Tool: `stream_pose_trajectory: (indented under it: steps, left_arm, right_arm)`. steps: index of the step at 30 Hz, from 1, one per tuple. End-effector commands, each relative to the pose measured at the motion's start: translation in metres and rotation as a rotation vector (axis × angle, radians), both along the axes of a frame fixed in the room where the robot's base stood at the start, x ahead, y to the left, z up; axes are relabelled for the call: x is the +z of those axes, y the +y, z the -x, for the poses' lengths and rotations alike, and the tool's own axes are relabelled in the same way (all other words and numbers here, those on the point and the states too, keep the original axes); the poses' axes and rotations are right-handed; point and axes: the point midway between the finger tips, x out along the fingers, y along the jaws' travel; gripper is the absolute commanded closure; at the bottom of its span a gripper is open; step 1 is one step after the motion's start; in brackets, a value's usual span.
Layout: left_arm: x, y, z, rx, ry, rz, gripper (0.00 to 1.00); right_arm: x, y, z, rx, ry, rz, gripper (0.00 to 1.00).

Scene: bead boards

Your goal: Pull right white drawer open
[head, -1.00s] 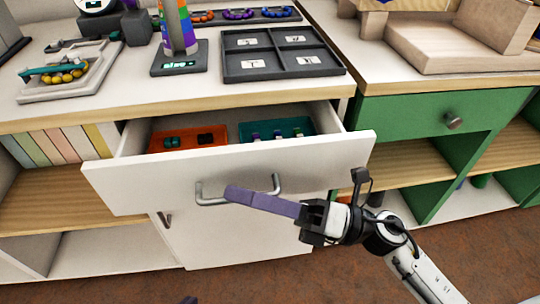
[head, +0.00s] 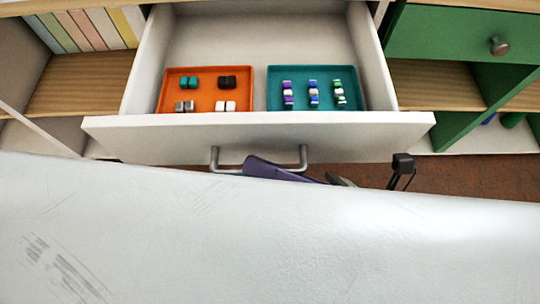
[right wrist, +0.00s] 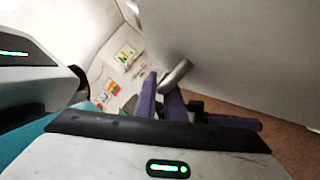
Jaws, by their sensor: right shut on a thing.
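The white drawer (head: 150,136) is pulled well out, and its inside shows in the head view. Its metal bar handle (head: 214,158) is on the front panel. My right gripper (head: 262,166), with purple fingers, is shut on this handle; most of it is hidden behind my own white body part. In the right wrist view the purple fingers (right wrist: 161,98) are at the metal handle (right wrist: 176,74), beside the pale drawer front (right wrist: 235,45). My left gripper is not in view.
The drawer holds an orange tray (head: 206,92) and a teal tray (head: 299,102) with small beads. A green drawer (head: 440,35) with a round knob is at the right, above open wooden shelves. Several pastel books (head: 80,28) stand at the left.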

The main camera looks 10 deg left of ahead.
Motion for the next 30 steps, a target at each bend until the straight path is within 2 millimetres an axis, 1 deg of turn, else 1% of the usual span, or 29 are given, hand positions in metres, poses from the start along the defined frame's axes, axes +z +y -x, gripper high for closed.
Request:
stream_pose_trajectory:
  steps: [5, 6, 9, 17, 20, 23, 30]
  left_arm:
    - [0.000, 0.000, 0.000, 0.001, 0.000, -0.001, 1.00]
    - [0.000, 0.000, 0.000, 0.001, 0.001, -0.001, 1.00]
    - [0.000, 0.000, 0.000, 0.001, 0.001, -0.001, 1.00]
    - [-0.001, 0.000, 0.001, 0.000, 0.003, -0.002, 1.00]
    - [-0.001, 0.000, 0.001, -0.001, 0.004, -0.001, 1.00]
    - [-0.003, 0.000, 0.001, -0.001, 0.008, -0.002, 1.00]
    - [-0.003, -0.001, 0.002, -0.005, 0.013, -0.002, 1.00]
  right_arm:
    - [-0.001, -0.001, 0.000, -0.001, -0.001, 0.003, 1.00]
    - [-0.001, -0.001, 0.000, -0.001, -0.001, 0.003, 0.87]
    - [-0.001, -0.001, 0.000, -0.001, -0.001, 0.003, 0.72]
    - [-0.001, -0.001, 0.000, -0.001, -0.001, 0.001, 0.72]
    - [-0.002, -0.005, 0.001, 0.000, 0.002, 0.003, 0.72]
    - [-0.006, -0.016, 0.004, 0.000, 0.004, 0.005, 0.72]
    - [-0.016, -0.062, 0.014, 0.000, 0.005, 0.007, 0.72]
